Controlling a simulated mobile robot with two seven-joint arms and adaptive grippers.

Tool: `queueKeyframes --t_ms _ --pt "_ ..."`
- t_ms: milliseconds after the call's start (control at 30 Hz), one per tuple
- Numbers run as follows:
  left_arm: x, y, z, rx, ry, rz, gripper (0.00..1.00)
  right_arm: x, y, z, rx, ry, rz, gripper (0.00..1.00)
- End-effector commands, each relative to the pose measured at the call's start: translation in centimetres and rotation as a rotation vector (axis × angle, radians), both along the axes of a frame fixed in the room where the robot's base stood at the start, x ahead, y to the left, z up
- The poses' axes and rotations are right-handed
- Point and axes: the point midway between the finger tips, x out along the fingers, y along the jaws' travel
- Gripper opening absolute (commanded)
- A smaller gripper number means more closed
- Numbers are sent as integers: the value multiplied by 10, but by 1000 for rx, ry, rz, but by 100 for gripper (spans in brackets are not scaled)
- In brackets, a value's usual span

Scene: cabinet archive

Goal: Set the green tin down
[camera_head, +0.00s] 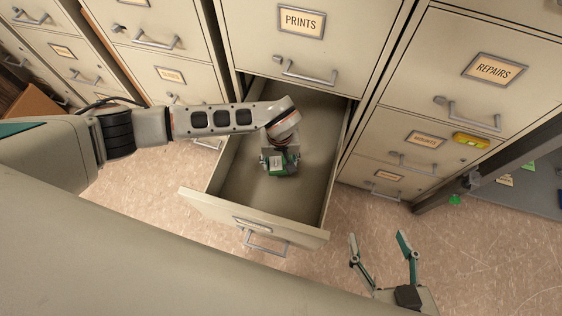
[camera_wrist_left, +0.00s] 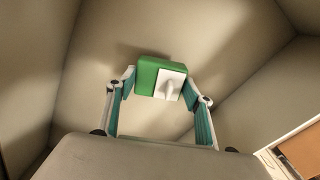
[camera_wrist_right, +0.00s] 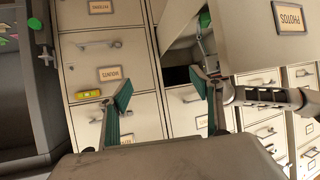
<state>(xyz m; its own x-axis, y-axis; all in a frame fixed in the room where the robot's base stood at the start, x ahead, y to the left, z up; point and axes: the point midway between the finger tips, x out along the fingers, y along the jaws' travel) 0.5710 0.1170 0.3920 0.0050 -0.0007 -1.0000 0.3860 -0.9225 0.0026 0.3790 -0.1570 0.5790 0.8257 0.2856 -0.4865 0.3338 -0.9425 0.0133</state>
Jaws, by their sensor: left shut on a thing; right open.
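The green tin (camera_head: 276,166), a small box with a white patch, is in my left gripper (camera_head: 279,160) inside the open drawer (camera_head: 240,190). In the left wrist view the tin (camera_wrist_left: 148,75) sits between the fingertips of my left gripper (camera_wrist_left: 161,86), which are shut on its sides. The bare drawer floor is behind it; I cannot tell whether the tin touches it. My right gripper (camera_head: 378,243) is open and empty, outside the drawer to its front right. It also shows open in the right wrist view (camera_wrist_right: 160,88).
The drawer's front panel (camera_head: 250,222) and side walls surround my left gripper. The PRINTS drawer (camera_head: 305,50) above is shut. The REPAIRS cabinet (camera_head: 470,80) stands to the right, with a yellow level (camera_head: 471,140) on its front. The floor (camera_head: 480,240) at lower right is clear.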

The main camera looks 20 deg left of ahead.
Motion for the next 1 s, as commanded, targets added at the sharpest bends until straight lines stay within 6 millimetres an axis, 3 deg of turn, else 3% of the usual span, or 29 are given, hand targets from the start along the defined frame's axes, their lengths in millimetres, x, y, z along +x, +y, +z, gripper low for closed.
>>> queueKeyframes --t_ms 33,100,233,500,533,600,1000 --pt "-7 0 -18 0 16 1 22 -3 3 -5 12 13 -2 65" --pt "-6 0 -24 1 14 1 22 0 7 1 29 1 -2 65" --pt "-2 0 -20 1 4 0 18 10 10 15 42 -33 -2 65" --pt "-2 0 -23 1 5 -1 18 8 9 11 36 -25 -1 65" --pt "-2 0 -24 1 5 -1 54 8 9 10 36 -25 -1 65" --pt "-2 0 -23 0 4 -1 68 7 9 10 35 -22 0 65" --pt "-1 0 -19 0 3 1 68 7 8 10 32 -24 2 65"
